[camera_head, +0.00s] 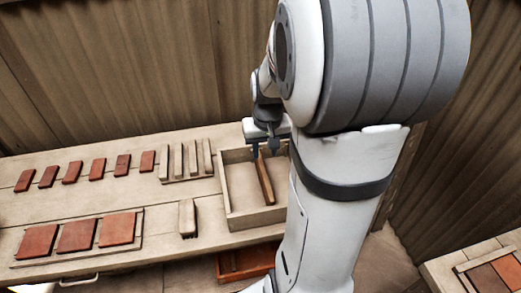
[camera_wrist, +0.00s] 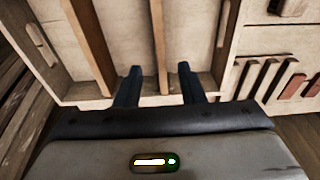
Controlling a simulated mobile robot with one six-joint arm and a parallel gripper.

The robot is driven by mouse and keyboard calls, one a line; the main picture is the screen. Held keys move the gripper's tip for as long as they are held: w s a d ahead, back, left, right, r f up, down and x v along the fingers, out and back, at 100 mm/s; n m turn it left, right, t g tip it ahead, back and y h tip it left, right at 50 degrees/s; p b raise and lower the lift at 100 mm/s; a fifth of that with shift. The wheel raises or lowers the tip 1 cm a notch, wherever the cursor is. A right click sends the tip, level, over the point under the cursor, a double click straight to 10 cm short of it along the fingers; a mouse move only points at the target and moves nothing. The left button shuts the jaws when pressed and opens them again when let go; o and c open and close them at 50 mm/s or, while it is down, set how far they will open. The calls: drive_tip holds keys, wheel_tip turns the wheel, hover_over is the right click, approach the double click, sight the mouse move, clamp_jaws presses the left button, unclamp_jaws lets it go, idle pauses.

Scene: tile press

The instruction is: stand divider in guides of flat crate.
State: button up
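The flat crate (camera_head: 226,190) is a shallow pale wooden box on the table, partly behind my arm. A brown divider (camera_head: 265,178) runs from back to front inside it and looks upright. In the wrist view this divider (camera_wrist: 158,40) reaches down between my fingers, and a second divider (camera_wrist: 91,45) stands to its left, nearer the crate's side wall. In the head view the second one is hidden by my arm. My gripper (camera_wrist: 160,84) is open at one end of the crate, its fingers either side of the middle divider with a gap on each side. The guides cannot be made out.
A rack of several pale strips (camera_head: 185,161) stands left of the crate. A pale block (camera_head: 187,217) lies in front of it. Several small red tiles (camera_head: 97,168) line the back, and a board (camera_head: 138,244) with large tiles lies front left. A red crate (camera_head: 246,263) is below the table edge.

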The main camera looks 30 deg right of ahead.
drive_tip(key=s+a+r+n+t, duration=0.1)
drive_tip(key=s+a+r+n, duration=0.2)
drive_tip(key=s+a+r, duration=0.4)
drive_tip(key=s+a, duration=0.4)
drive_tip(key=a, duration=0.2)
drive_tip(key=shift+t, duration=0.3)
drive_tip(key=shift+s, duration=0.1)
